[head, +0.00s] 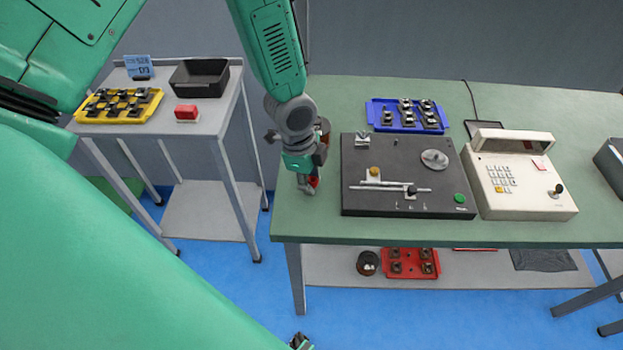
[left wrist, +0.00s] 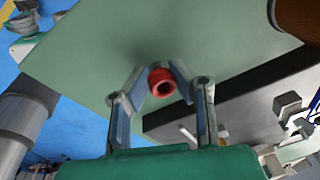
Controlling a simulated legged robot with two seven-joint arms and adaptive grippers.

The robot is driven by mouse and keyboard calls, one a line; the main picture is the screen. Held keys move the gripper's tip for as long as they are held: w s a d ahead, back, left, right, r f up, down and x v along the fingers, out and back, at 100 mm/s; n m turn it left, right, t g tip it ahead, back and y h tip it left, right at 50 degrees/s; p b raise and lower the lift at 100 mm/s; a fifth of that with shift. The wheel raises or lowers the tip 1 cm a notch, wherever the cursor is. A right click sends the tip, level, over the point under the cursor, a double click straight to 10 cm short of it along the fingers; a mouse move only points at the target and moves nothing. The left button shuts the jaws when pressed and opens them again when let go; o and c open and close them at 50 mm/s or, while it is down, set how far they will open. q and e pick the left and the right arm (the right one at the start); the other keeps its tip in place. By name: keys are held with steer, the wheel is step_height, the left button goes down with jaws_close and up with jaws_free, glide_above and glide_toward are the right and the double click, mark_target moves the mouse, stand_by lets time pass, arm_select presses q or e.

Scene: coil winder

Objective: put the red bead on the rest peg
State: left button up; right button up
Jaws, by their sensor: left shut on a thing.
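My left gripper (head: 307,184) is over the left end of the green table, just left of the black winder board. It is shut on the red bead (head: 314,181). In the left wrist view the red bead (left wrist: 161,83), a short ring with a dark hole, sits between the two fingertips (left wrist: 157,74), its hole facing the camera. The winder board (head: 375,155) carries several small metal posts and fittings. I cannot tell for sure which one is the rest peg. My right gripper cannot be made out.
A brown round container (head: 324,128) stands behind the left gripper, partly hidden by the arm. A blue tray (head: 376,119) of parts lies behind the board. A beige keypad console (head: 520,205) stands to its right.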

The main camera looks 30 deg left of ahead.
arm_select(q)
steer(key=shift+f, duration=0.3)
steer(key=o, duration=1)
steer(key=shift+r, duration=0.2)
steer(key=r, duration=0.3)
steer(key=a+r, duration=0.1)
steer(key=r, duration=0.3)
steer(key=s+r, duration=0.1)
steer(key=r, duration=0.3)
steer(key=shift+a+r, duration=0.2)
steer(key=shift+a, duration=0.15)
steer(key=shift+s, duration=0.1)
